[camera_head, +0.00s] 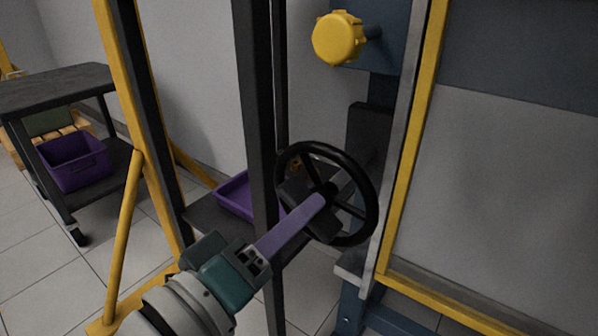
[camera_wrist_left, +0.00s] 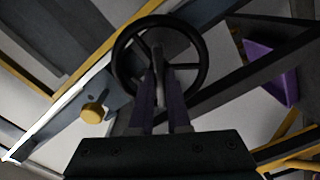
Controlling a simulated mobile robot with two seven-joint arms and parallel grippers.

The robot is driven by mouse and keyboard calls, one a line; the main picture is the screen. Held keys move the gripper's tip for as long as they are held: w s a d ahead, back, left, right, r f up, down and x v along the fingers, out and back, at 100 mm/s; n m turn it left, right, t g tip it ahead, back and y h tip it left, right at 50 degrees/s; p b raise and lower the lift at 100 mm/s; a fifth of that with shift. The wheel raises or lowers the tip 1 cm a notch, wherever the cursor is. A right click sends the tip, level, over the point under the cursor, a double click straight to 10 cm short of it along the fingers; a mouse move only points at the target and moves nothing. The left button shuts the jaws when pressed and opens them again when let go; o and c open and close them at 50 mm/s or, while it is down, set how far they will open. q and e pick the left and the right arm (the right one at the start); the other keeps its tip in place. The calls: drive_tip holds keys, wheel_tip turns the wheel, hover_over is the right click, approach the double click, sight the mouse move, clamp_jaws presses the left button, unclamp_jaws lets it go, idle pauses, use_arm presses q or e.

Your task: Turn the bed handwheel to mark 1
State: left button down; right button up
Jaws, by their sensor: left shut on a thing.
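The bed handwheel (camera_head: 372,205) is a black spoked ring mounted on the side of the blue-grey machine frame. It also shows in the left wrist view (camera_wrist_left: 203,62). My left gripper (camera_head: 318,205) reaches in from the lower left, its purple fingers at the wheel's face. In the left wrist view its fingers (camera_wrist_left: 162,92) are closed around a part near the hub, at the wheel's lower middle; the exact contact is partly hidden. No mark numbers are readable on or around the wheel. My right gripper is not in view.
A yellow knob (camera_head: 338,38) sits above the wheel on the machine. Dark posts and a yellow brace (camera_head: 121,240) stand left of the wheel. A purple tray (camera_head: 236,197) lies on a shelf behind. A dark cart (camera_head: 60,88) with a purple bin (camera_head: 75,165) stands far left.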

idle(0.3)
use_arm(q)
drive_tip(key=c, duration=0.9)
unclamp_jaws()
drive_tip(key=p+v, duration=0.3)
drive_tip(key=v, duration=0.7)
